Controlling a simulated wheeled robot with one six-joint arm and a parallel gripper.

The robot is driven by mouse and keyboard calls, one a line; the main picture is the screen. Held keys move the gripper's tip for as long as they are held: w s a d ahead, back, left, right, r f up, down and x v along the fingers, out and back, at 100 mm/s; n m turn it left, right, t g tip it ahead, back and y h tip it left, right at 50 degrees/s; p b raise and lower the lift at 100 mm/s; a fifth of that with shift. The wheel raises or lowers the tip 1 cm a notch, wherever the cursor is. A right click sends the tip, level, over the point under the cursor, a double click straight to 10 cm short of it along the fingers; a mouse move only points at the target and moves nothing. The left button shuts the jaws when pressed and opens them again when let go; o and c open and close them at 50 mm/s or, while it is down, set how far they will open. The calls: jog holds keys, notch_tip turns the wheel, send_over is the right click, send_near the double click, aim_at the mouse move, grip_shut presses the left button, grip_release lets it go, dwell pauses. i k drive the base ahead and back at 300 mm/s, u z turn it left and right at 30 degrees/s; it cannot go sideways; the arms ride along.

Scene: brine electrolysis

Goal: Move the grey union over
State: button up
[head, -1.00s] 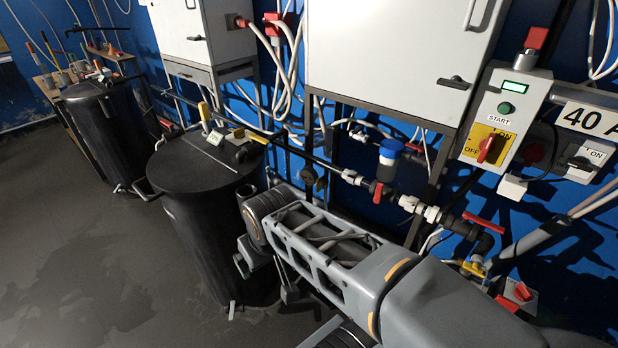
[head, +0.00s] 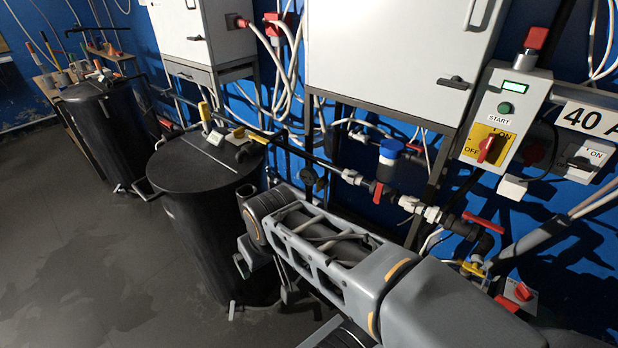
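A pipe line with several pale grey-white fittings runs along the wall right of centre. One fitting (head: 352,177) is left of the valve with the blue cap. Two more pale fittings, one at the left (head: 409,203) and one at the right (head: 432,214), sit between that valve and the red-handled valve. I cannot tell which of them is the grey union. My arm reaches in from the lower right, in front of the pipe line.
A black lidded tank (head: 205,220) stands left of my arm, with another tank (head: 105,130) behind it. A blue-capped valve (head: 389,160) and a red-handled valve (head: 484,224) are on the pipe. A START switch box (head: 503,118) hangs at the right. Floor (head: 80,270) at the lower left is clear.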

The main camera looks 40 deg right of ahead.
aim_at(350, 176)
jog(key=z, duration=1.4)
jog(key=k, duration=0.5)
jog(key=u, duration=0.7)
jog(key=i, duration=1.3)
jog(key=z, duration=0.85)
